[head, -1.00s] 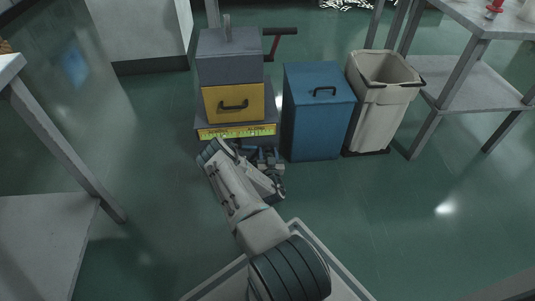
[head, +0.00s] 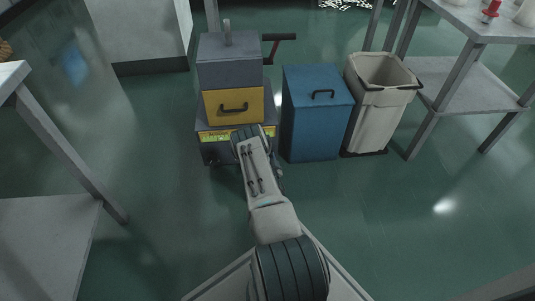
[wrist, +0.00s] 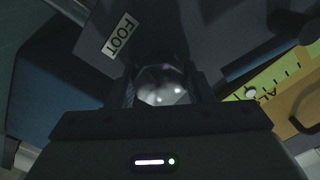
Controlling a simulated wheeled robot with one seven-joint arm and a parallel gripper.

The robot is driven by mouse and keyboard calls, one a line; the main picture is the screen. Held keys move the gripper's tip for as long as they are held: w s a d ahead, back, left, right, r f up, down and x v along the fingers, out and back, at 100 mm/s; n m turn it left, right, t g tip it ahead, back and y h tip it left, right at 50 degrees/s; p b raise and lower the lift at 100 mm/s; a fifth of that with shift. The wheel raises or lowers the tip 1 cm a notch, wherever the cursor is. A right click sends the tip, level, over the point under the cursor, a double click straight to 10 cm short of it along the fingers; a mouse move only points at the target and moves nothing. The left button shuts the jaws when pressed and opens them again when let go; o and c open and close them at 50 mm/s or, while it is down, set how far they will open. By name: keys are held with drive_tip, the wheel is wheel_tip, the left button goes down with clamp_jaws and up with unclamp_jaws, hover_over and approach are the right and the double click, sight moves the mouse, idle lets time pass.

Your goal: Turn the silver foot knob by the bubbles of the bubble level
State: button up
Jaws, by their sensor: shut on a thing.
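The silver foot knob (wrist: 163,86) shows in the wrist view as a shiny faceted piece between my fingers. My gripper (wrist: 163,92) is shut on it. A white label reading FOOT (wrist: 118,36) is on the dark panel just above left of the knob. A yellow strip with black tick marks (wrist: 285,75) lies at the right and carries a small pale round spot; I cannot read any bubble there. In the head view the yellow-green strip (head: 214,137) runs along the base of the grey machine (head: 228,65), partly behind my arm. The knob and fingers are hidden there.
A yellow drawer front with a black handle (head: 234,106) is above the strip. A blue bin (head: 316,120) stands close on the right, then a beige bin (head: 378,105). Tables stand at left (head: 50,225) and right (head: 470,75). The floor between is clear.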

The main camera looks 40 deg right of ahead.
drive_tip(key=m, duration=0.5)
drive_tip(key=shift+a+m, duration=0.1)
drive_tip(key=shift+m, duration=0.3)
idle(0.4)
drive_tip(key=o, duration=1)
